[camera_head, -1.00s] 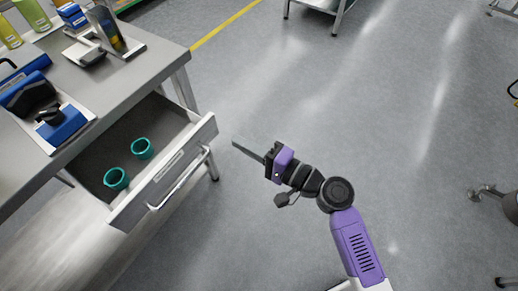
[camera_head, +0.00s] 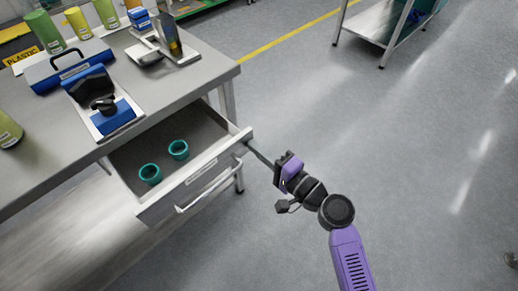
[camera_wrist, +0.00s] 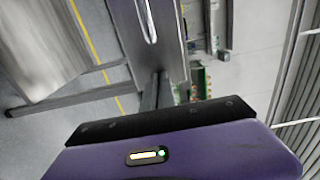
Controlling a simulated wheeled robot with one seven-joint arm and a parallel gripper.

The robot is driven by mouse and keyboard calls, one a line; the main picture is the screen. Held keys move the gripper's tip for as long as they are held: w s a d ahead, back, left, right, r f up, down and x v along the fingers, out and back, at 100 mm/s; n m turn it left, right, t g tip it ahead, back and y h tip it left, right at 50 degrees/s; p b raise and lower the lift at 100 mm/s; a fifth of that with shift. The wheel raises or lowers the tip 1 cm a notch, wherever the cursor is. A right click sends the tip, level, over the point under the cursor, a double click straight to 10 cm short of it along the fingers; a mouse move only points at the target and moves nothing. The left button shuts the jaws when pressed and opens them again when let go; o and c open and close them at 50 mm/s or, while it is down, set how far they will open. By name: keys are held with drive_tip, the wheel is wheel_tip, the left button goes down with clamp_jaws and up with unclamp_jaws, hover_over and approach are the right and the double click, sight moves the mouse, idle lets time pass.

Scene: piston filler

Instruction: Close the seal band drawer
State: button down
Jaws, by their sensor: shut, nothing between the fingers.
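The seal band drawer (camera_head: 200,178) stands pulled out of the grey workbench, with a label and a long bar handle (camera_head: 210,190) on its front. Two teal rings (camera_head: 178,149) lie inside it. My gripper (camera_head: 251,150) is shut and empty, its thin fingers pointing at the right end of the drawer front. The tips look very close to that end; I cannot tell whether they touch. In the wrist view, a grey panel with a slot-like handle (camera_wrist: 147,20) shows ahead of the purple gripper body.
The workbench top (camera_head: 175,95) carries a blue case (camera_head: 68,66), a blue and black device (camera_head: 103,105), green bottles (camera_head: 76,22) and a small scale-like stand (camera_head: 150,57). A metal trolley (camera_head: 385,30) stands at the back right.

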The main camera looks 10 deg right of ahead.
sight(214, 119)
drive_tip(key=b+x, duration=0.5)
drive_tip(key=x, duration=1.3)
drive_tip(key=shift+s+f, duration=0.1)
drive_tip(key=shift+w+a+b, duration=0.35)
drive_tip(key=shift+w+b, duration=0.05)
drive_tip(key=shift+w, duration=0.15)
drive_tip(key=shift+w+r, duration=0.1)
drive_tip(key=shift+r, duration=0.15)
drive_tip(key=shift+a, duration=0.1)
